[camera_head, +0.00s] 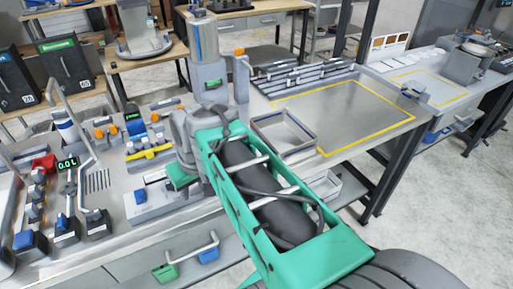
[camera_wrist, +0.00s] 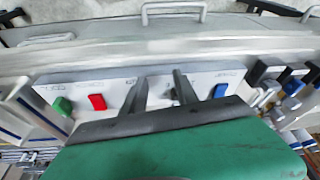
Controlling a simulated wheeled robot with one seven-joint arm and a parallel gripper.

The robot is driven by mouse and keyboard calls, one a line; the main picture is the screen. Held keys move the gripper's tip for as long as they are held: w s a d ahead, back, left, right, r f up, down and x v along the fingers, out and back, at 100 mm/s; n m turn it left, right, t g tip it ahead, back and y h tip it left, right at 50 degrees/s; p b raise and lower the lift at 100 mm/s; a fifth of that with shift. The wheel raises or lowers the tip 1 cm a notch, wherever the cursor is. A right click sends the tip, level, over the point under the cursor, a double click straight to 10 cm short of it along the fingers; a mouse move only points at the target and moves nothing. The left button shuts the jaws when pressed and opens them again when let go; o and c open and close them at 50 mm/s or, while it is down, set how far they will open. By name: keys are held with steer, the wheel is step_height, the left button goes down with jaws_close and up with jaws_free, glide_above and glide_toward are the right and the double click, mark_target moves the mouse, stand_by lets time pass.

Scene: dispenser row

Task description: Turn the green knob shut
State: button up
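The green knob (camera_wrist: 62,106) is at the left end of a pale panel (camera_wrist: 115,85) in the wrist view, left of the red knob (camera_wrist: 97,101). A blue knob (camera_wrist: 219,90) is near the panel's right end. My gripper (camera_wrist: 160,88) is over the panel's middle, between the red and blue knobs. Its two dark fingers are apart, with no knob clearly held between them. The green knob is to the left of the fingers, apart from them. In the head view the panel (camera_head: 150,208) shows with its blue knob, while my arm covers its right part and the fingers.
A handle (camera_wrist: 174,6) runs along the bench front beyond the panel. Several black fixtures with blue parts (camera_wrist: 292,86) stand right of it. In the head view, a yellow bar fixture (camera_head: 148,154) stands behind the panel and a grey tray (camera_head: 284,132) is right of my arm.

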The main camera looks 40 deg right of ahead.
steer(key=shift+m+t+h, duration=0.3)
steer(key=shift+m+h, duration=0.1)
steer(key=shift+m, duration=0.4)
steer(key=d+r, duration=0.1)
steer(key=d, duration=0.3)
steer(key=d+r, duration=0.1)
steer(key=d, duration=0.3)
steer(key=d+r, duration=0.1)
steer(key=d, duration=0.3)
steer(key=shift+w+d+r+b, duration=0.2)
steer(key=shift+w+b, duration=0.1)
steer(key=shift+b, duration=0.1)
steer(key=s+d+r, duration=0.2)
steer(key=d, duration=0.6)
steer(key=shift+m, duration=0.3)
steer(key=x, duration=0.6)
steer(key=shift+f+b, duration=0.3)
steer(key=shift+w+f, duration=0.2)
steer(key=shift+f, duration=0.1)
jaws_close()
